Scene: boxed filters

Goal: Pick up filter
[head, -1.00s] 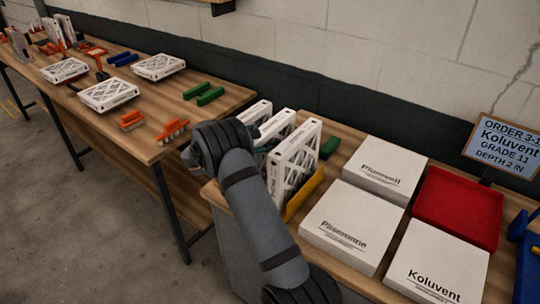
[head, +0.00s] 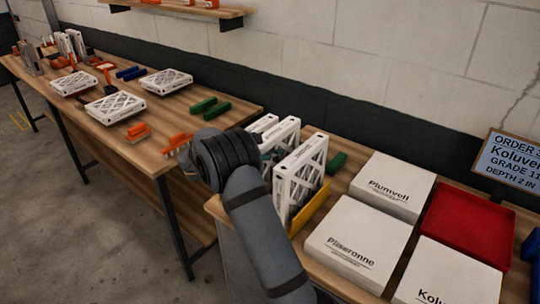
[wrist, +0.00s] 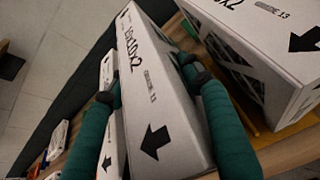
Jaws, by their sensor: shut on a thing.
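Several white filters with lattice faces stand upright at the left end of the near bench. My gripper (wrist: 152,82) has its two teal fingers on either side of the middle filter (wrist: 155,105), shut on it. This filter's edge reads "GRADE 13" and has a black arrow. In the head view the held filter (head: 284,133) stands upright, slightly raised, between a left filter (head: 263,123) and a right filter (head: 302,172). The right filter also shows close beside my right finger in the wrist view (wrist: 265,45). My arm hides most of the gripper in the head view.
A yellow divider (head: 312,208) and a green block (head: 336,162) flank the right filter. White boxes (head: 358,240), a red tray (head: 465,225) and an order sign (head: 510,160) are to the right. Flat filters (head: 115,107) lie on the far bench (head: 190,105).

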